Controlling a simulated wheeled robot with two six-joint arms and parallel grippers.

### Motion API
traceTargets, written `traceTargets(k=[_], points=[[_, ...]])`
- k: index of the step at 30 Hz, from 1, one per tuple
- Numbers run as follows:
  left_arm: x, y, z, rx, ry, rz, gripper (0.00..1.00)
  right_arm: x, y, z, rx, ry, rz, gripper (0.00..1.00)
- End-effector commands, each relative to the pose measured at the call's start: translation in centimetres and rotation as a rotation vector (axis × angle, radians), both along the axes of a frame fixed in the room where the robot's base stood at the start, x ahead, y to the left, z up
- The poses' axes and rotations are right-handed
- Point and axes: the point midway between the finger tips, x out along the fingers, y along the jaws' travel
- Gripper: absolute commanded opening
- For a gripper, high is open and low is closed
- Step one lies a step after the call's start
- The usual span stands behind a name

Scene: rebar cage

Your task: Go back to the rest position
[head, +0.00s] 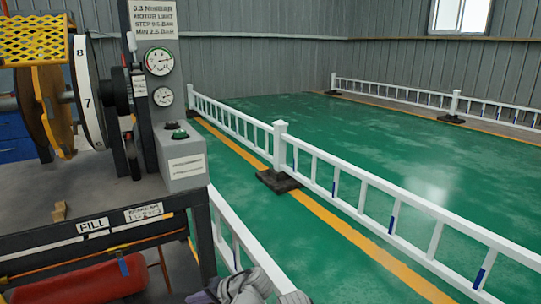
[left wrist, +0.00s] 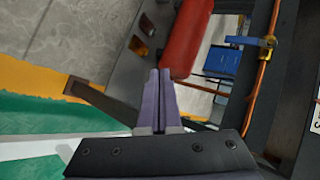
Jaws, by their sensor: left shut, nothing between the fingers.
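My left gripper (left wrist: 160,72) shows in the left wrist view with its two purple-grey fingers together and nothing between them. It points toward the space under the workbench, near a red cylinder (left wrist: 187,38). My right gripper is in neither view.
A workbench (head: 92,192) with a numbered wheel (head: 88,95), gauges (head: 160,61) and a grey control box (head: 182,160) stands at the left. A white railing (head: 350,182) runs along its right side. Green floor (head: 300,115) beyond is clear. A blue-handled valve (left wrist: 250,41) sits near the gripper.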

Motion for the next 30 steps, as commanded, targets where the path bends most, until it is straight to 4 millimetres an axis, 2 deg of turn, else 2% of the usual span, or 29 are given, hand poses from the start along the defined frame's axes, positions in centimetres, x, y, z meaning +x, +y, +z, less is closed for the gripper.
traceTargets(k=[1,3,9,16,26,30], points=[[-1.6,-1.4,0.7,-0.1,0.037,-0.01,0.0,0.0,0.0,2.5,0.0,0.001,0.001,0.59],[-3.3,-3.8,-0.3,-0.239,0.092,-0.022,0.0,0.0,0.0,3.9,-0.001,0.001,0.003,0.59],[-7.4,-9.8,-1.3,-0.543,0.215,-0.055,0.0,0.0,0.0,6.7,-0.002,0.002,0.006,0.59],[-11.6,-15.8,-0.1,-0.813,0.329,-0.091,0.0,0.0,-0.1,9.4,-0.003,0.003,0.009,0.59],[-11.4,-15.9,7.0,-0.816,0.328,-0.087,0.0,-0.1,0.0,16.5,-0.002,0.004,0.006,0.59],[-11.4,-15.9,11.2,-0.816,0.327,-0.085,0.0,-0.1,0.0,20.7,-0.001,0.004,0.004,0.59]])
